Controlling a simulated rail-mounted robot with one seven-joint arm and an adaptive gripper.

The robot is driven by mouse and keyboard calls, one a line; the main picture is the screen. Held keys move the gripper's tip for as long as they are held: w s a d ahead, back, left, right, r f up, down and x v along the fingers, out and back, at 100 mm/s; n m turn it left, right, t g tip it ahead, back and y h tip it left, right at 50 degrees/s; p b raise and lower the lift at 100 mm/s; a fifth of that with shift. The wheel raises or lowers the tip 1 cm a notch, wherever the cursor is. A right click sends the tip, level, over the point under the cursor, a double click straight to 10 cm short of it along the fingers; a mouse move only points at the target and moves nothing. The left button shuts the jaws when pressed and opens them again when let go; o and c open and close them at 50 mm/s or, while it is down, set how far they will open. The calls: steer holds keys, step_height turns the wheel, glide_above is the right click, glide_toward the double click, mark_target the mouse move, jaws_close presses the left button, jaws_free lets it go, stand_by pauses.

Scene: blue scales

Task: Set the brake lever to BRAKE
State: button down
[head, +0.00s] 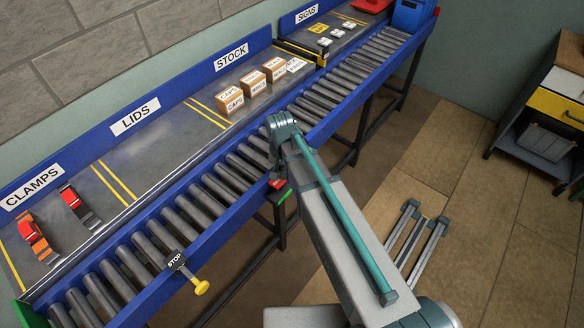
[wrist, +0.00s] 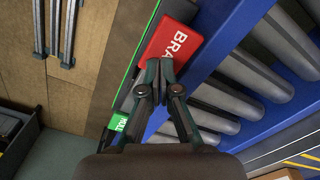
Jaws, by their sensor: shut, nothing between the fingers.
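In the wrist view a red plate (wrist: 172,42) with white letters "BRA" is on the outer side of the conveyor's blue rail; my fingers cover the rest of its word. A green label (wrist: 122,126) with small white letters, hard to read, is below it. My gripper (wrist: 157,92) is shut and empty, with its fingertips in front of the red plate's lower end. I cannot tell whether they touch anything. The brake lever itself cannot be made out, as my fingers hide the area between the labels. In the head view the red plate (head: 278,183) shows small beside my arm, and my gripper is hidden.
The roller conveyor (head: 215,190) runs diagonally along a blue-backed bench with boxes (head: 230,98) and clamps (head: 38,238).

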steer(key=shift+f, duration=0.5)
steer(key=shift+r, duration=0.1)
steer(key=shift+r+p, duration=2.15)
steer(key=shift+r, duration=1.3)
